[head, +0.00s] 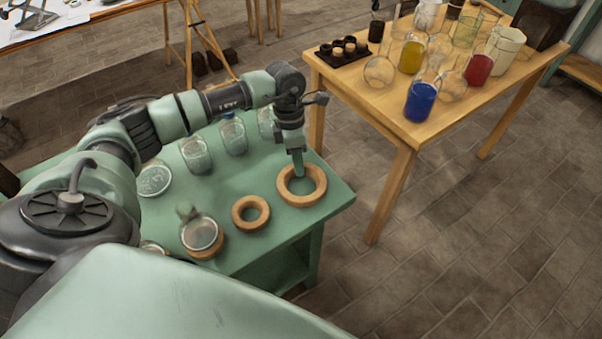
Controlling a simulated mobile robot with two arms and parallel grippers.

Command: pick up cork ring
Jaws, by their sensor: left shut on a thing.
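My left gripper (298,170) reaches down over the green table (262,258) and is shut on the far rim of a large cork ring (316,194). The ring looks flat and low at the table's right corner; I cannot tell whether it touches the top. A smaller cork ring (240,221) lies to its left, apart from it. A round glass vessel (200,232) sits on another cork ring (205,253) further left. My right gripper is not in view.
Glass jars (233,138) stand along the table's far side, close to my left arm. A wooden table (385,103) at the right holds flasks, including a blue-filled one (420,101) near its front edge. Stone floor (455,255) is clear at the lower right.

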